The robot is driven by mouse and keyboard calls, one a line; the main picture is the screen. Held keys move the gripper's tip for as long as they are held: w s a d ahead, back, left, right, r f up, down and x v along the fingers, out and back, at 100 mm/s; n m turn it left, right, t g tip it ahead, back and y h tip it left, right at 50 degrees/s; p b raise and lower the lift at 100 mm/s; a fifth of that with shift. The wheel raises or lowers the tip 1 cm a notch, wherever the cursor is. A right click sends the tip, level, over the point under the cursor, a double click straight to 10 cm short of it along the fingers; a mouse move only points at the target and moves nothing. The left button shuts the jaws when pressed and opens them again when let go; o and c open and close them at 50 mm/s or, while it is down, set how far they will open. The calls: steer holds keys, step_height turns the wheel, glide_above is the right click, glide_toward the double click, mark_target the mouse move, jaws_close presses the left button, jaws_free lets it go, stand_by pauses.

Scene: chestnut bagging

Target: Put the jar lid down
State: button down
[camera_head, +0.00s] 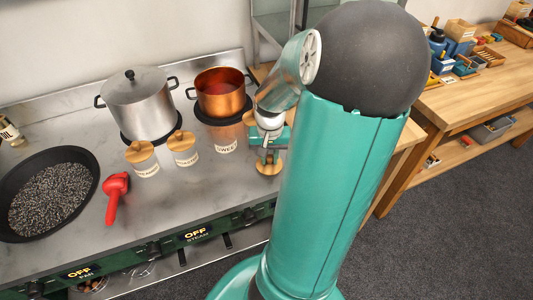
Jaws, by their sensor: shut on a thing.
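My gripper (269,154) hangs over the right part of the counter and is shut on a round wooden jar lid (268,169). The lid hangs below the fingers; whether it touches the counter I cannot tell. To its left, a glass jar (226,140) with a label starting "SWEE" stands without a lid in front of the copper pot. Two more glass jars stand further left, each with a knobbed wooden lid: the left one (146,168) and the right one (187,157). My arm covers the area to the right of the lid.
A copper pot (220,99) and a large lidded steel pot (138,104) stand at the back. A black pan (83,174) with dark contents and a red tool (116,190) are at left. The counter (190,195) is bare in front of the jars. A wooden workbench (458,100) is at right.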

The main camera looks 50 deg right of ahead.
steer(key=shift+s, duration=0.3)
steer(key=shift+w+f, duration=0.15)
steer(key=shift+w, duration=0.15)
steer(key=shift+s+a, duration=0.1)
steer(key=shift+s, duration=0.2)
steer(key=c, duration=1.6)
jaws_free()
steer(key=shift+w+f, duration=0.15)
steer(key=o, duration=0.3)
steer(key=shift+o, duration=0.2)
